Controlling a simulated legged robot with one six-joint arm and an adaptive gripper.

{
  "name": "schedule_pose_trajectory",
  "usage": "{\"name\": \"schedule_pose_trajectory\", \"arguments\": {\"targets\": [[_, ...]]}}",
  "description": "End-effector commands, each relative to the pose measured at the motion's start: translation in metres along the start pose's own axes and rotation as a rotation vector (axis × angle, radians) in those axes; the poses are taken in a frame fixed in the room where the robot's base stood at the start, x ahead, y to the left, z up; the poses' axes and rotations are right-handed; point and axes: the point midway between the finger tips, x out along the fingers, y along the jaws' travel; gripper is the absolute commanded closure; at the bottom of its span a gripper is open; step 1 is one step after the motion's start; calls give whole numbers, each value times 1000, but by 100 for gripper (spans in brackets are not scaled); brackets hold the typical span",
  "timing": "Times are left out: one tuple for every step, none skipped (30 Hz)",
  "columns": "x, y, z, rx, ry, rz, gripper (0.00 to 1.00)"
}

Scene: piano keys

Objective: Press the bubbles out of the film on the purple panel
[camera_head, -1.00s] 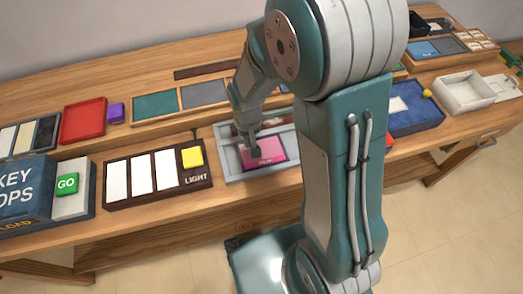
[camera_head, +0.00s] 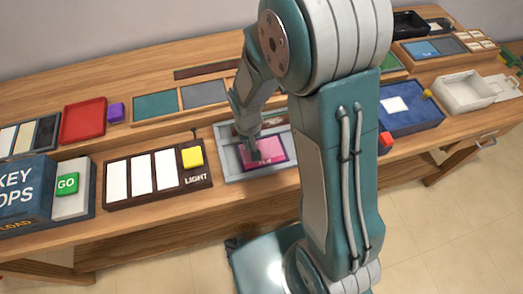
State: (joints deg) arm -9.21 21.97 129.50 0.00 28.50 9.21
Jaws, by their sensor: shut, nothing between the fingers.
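The panel (camera_head: 274,145) looks pink to magenta and lies in a grey tray (camera_head: 231,164) at the middle of the table. Its surface shows a lighter patch, but bubbles in the film are too small to make out. My gripper (camera_head: 256,160) is shut and empty, pointing down at the left part of the panel. I cannot tell whether its tips touch the film. My arm hides the right end of the tray.
A dark rack with white blocks and a yellow block (camera_head: 191,157) stands left of the tray. A red tray (camera_head: 83,121) and a purple cube (camera_head: 116,112) are behind it. A blue tray (camera_head: 413,119) and a red cube (camera_head: 385,142) lie to the right.

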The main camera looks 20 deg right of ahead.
Motion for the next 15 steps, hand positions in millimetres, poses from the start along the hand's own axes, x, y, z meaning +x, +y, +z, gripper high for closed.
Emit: {"name": "schedule_pose_trajectory", "arguments": {"targets": [[1, 0, 0, 0, -1, 0, 100], [2, 0, 0, 0, -1, 0, 100], [2, 0, 0, 0, -1, 0, 100], [3, 0, 0, 0, -1, 0, 100], [3, 0, 0, 0, -1, 0, 100], [4, 0, 0, 0, -1, 0, 100], [4, 0, 0, 0, -1, 0, 100], [5, 0, 0, 0, -1, 0, 100], [5, 0, 0, 0, -1, 0, 100], [5, 0, 0, 0, -1, 0, 100], [5, 0, 0, 0, -1, 0, 100], [5, 0, 0, 0, -1, 0, 100], [5, 0, 0, 0, -1, 0, 100], [5, 0, 0, 0, -1, 0, 100], [5, 0, 0, 0, -1, 0, 100]]}}
